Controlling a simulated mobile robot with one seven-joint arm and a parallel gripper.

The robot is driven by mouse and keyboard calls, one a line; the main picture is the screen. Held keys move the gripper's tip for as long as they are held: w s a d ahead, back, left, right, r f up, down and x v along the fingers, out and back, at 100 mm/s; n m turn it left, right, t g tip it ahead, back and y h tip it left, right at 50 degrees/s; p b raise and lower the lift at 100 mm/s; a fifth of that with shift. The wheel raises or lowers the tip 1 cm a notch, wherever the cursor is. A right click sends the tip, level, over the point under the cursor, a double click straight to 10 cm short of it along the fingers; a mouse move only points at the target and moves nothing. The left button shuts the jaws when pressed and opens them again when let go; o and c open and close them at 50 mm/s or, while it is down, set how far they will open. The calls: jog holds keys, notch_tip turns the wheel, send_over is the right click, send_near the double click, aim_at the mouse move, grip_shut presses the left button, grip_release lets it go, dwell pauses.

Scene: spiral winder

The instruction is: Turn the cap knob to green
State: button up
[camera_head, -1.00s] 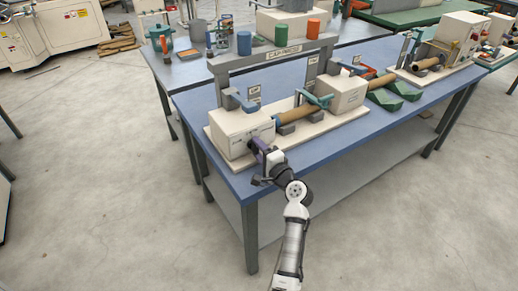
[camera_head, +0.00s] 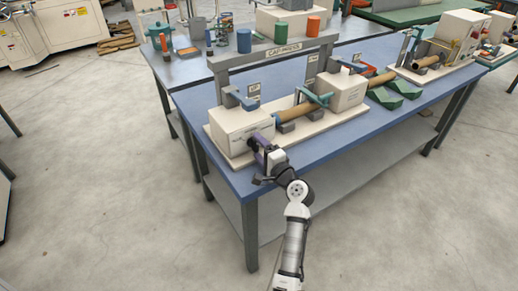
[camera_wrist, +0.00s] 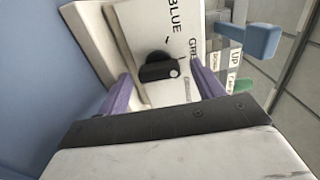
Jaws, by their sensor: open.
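The cap knob (camera_wrist: 158,68) is black with a raised bar and a pale dot at its right end. It sits on a cream panel (camera_wrist: 135,25) of the machine. The word BLUE is printed above it, a partly hidden word starting GR to its right, and a third unreadable label lower right. My gripper (camera_wrist: 163,88) is open, with one purple finger on each side of the knob and a visible gap to it.
A sign (camera_head: 284,50) on a grey frame stands above the machine, with blue, green and orange cylinders on top. A blue lever (camera_wrist: 262,40) and UP sign (camera_wrist: 235,68) are right of the panel. The blue table (camera_head: 335,143) has free room along its front edge.

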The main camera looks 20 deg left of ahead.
jog(key=b+v, duration=0.3)
jog(key=v, duration=1)
jog(key=shift+s, duration=0.1)
